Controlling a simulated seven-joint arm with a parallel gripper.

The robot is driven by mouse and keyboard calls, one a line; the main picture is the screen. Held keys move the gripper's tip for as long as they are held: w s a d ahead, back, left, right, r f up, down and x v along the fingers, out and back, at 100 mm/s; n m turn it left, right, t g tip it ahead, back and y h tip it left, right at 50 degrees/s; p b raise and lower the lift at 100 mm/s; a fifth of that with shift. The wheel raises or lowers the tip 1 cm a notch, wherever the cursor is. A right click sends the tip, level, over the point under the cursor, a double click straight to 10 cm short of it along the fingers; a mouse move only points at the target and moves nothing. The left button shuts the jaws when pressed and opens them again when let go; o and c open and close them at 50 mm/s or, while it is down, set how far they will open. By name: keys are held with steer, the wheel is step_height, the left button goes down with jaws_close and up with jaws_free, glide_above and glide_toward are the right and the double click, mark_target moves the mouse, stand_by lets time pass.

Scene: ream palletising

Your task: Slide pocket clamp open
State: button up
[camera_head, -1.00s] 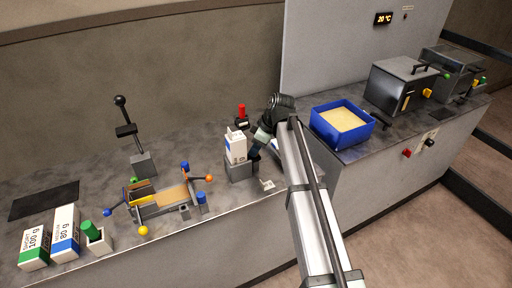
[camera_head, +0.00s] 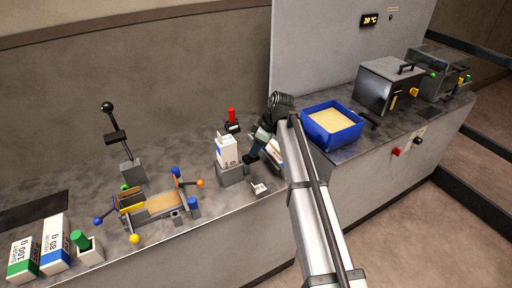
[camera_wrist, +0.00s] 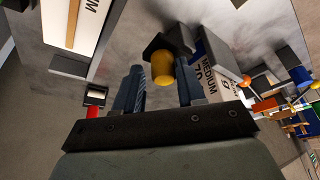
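In the wrist view, a yellow knob (camera_wrist: 163,70) sits on a dark clamp piece (camera_wrist: 172,42) beside a white ream pack marked MEDIUM 70 g (camera_wrist: 215,68). My gripper (camera_wrist: 160,82) is open, with one blue-grey finger on each side of the knob. I cannot tell whether either finger touches it. In the head view, the white and blue pack (camera_head: 226,152) stands upright on a grey block (camera_head: 231,174). My gripper (camera_head: 250,160) is at its right side. The yellow knob and clamp are hidden there behind the gripper and pack.
A red-knobbed black fitting (camera_head: 232,122) stands behind the pack. Another pack (camera_head: 274,150) lies partly behind my arm. A blue bin (camera_head: 333,141) is to the right. A fixture with coloured knobs (camera_head: 160,205) is to the left. A small pale piece (camera_head: 260,189) is near the bench edge.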

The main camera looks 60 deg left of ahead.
steer(key=v, duration=1.3)
steer(key=shift+r, duration=0.25)
steer(key=shift+w+d, duration=0.1)
steer(key=shift+w, duration=0.05)
